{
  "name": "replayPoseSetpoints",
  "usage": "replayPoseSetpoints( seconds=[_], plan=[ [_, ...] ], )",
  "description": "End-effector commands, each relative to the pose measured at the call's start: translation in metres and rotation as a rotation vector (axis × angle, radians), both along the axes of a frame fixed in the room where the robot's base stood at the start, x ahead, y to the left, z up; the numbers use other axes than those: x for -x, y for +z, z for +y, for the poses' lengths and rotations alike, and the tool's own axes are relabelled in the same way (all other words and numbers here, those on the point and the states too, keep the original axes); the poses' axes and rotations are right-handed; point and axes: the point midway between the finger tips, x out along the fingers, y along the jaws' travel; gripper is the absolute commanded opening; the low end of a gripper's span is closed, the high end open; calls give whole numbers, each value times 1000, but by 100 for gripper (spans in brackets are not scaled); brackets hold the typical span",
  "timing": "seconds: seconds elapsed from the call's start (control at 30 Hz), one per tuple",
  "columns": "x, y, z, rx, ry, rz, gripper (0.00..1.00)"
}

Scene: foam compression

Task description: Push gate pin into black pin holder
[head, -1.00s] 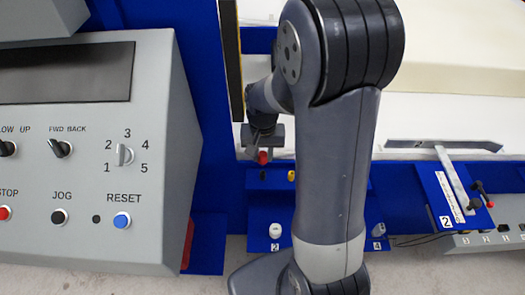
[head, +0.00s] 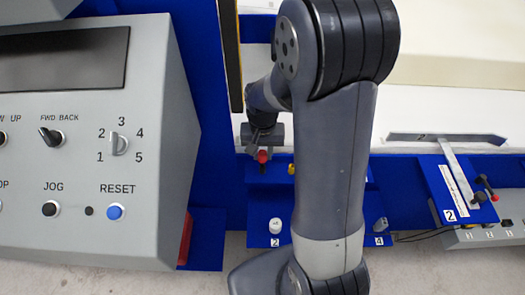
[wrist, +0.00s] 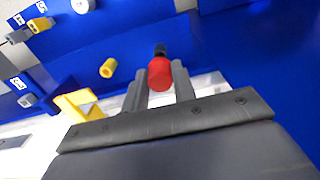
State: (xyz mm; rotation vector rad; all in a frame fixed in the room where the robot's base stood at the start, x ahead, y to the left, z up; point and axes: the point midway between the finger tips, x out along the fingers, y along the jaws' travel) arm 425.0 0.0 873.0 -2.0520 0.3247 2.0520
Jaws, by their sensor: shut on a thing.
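The gate pin has a red head (wrist: 160,74) and is held between the two grey fingers of my gripper (wrist: 160,80) in the wrist view. In the head view its red head (head: 262,156) shows at the tip of my gripper (head: 263,147). The black pin holder (wrist: 160,50) is on the blue panel, directly beyond the red head in the wrist view. In the head view the black holder (head: 262,169) shows just below the red head. The red head partly hides the holder, so I cannot tell how far the pin is inside it.
A yellow holder (wrist: 108,68) stands on the blue panel left of the black one, with a yellow bracket (wrist: 78,104) nearby. A white knob (head: 275,226) sits below on the blue panel. The grey control box (head: 95,150) stands at the left.

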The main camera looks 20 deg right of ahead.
Motion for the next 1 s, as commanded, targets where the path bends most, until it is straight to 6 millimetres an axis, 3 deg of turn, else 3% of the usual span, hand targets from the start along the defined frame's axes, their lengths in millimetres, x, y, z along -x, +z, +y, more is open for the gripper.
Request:
replayPoseSetpoints(
  seconds=[1.0],
  plan=[
    [0,-12,0,0,0,0,0]
  ],
)
